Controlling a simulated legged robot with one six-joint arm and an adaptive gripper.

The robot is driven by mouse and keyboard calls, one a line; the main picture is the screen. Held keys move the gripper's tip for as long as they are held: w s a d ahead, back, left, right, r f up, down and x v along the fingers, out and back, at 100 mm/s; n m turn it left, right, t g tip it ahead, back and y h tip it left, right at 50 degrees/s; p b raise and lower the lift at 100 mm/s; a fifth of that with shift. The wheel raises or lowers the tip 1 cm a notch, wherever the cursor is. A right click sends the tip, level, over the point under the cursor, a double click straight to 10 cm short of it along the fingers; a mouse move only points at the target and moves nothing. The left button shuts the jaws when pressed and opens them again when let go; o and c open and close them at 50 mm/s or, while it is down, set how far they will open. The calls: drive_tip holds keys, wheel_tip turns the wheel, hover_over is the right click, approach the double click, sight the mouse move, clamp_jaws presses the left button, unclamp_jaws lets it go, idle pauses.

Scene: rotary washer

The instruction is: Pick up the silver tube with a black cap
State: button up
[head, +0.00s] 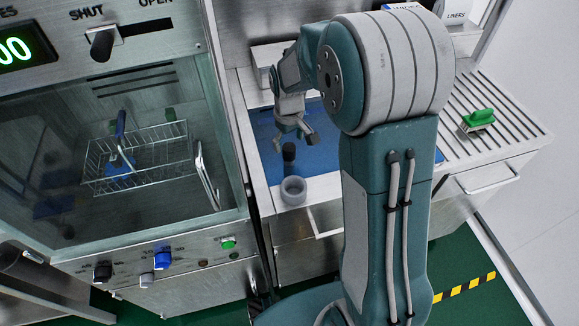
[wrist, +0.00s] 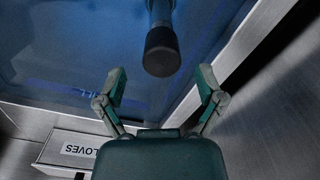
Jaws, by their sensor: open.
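My gripper (head: 295,139) is open and empty above the blue mat (head: 262,130) on the steel counter. A dark-capped tube (head: 289,153) shows just below and in front of its fingers in the head view. In the wrist view the black cap (wrist: 161,52) lies just beyond the gap between my open fingertips (wrist: 162,80), roughly centred. The tube's body (wrist: 160,12) runs up out of the top of that view in shadow, so its silver colour is hard to tell. The fingers do not appear to touch it.
A box marked GLOVES (wrist: 72,148) lies at the lower left of the wrist view. A washer cabinet (head: 225,130) with a wire basket (head: 140,155) is left.

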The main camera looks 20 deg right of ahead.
sight(289, 146)
drive_tip(key=f, duration=0.4)
drive_tip(key=shift+s+a, duration=0.15)
drive_tip(key=shift+a, duration=0.2)
drive_tip(key=shift+d+f, duration=0.1)
drive_tip(key=shift+d, duration=0.5)
drive_tip(key=shift+a, duration=0.1)
drive_tip(key=c, duration=0.8)
drive_tip(key=shift+a, duration=0.3)
clamp_jaws()
drive_tip(key=shift+d, duration=0.15)
drive_tip(key=shift+r, duration=0.4)
wheel_tip(289, 146, up, 16)
drive_tip(key=shift+r, duration=0.15)
